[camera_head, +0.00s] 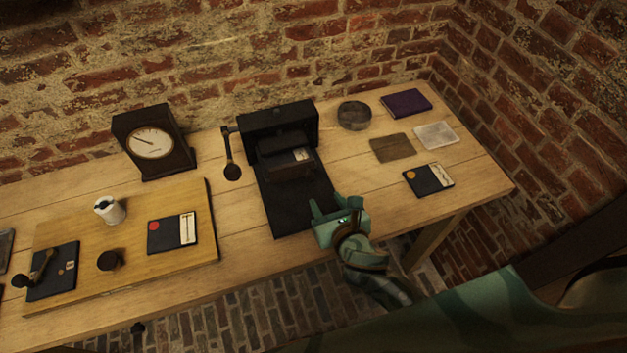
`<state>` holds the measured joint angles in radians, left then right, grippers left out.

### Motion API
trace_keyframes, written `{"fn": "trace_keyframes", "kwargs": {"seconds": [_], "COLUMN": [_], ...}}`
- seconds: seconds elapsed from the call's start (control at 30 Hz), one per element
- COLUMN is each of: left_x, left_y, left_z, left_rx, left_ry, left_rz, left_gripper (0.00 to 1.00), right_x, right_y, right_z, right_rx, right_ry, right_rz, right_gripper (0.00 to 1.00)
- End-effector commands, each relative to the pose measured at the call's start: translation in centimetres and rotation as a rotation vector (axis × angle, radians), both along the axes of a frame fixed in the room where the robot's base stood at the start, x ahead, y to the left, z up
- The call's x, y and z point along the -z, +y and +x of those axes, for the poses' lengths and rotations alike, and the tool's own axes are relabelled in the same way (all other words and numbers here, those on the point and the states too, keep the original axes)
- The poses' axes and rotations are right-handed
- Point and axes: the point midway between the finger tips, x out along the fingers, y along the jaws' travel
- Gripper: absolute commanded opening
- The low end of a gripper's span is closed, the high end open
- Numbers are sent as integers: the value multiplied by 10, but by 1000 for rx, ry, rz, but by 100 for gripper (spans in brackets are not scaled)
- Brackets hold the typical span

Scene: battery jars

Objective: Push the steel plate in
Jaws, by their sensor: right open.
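A black machine (278,127) with a crank on its left side stands at the back middle of the table. Its dark flat bed (297,212) reaches toward the front edge, and a dark block with a small pale label (301,155) sits in its mouth. A pale grey square plate (436,134), perhaps the steel one, lies flat at the right, beside a brown square plate (392,148). I cannot tell whether a plate is inside the machine. My green right gripper (332,206) is open at the front right end of the bed, with nothing seen between its fingers. My left gripper is out of view.
A dial gauge in a black case (152,143) stands left of the machine. A wooden board (207,245) at the left carries a white cup (109,210) and dark cards. A round grey dish (354,115), a purple book (406,102) and a black card (428,180) lie right of the machine.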

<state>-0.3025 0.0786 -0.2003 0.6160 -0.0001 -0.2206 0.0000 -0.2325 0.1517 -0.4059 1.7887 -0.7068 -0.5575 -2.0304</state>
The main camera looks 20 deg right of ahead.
Motion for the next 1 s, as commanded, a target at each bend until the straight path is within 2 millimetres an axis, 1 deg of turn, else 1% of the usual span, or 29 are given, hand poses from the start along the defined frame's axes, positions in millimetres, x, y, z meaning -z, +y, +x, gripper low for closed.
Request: {"fn": "trace_keyframes", "kwargs": {"seconds": [0.03,0.2,0.3,0.4,0.5,0.6,0.87,0.9,0.97,1.0], "left_x": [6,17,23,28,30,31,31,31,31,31], "left_y": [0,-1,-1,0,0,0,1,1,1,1], "left_z": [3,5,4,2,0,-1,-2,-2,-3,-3], "left_rx": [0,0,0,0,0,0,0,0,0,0], "left_ry": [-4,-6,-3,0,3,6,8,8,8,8], "left_rz": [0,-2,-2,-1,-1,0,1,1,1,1], "left_gripper": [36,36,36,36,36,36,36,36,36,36], "right_x": [8,24,33,38,41,42,41,41,41,42], "right_y": [1,2,3,3,3,3,3,3,3,3], "right_z": [13,53,72,86,94,98,99,99,99,99], "right_rx": [2,2,2,2,2,2,1,1,1,1], "right_ry": [-1,-1,1,1,1,1,1,1,1,1], "right_rz": [1,4,1,4,2,2,3,3,3,3], "right_gripper": [45,45,45,45,45,45,45,33,17,6]}}
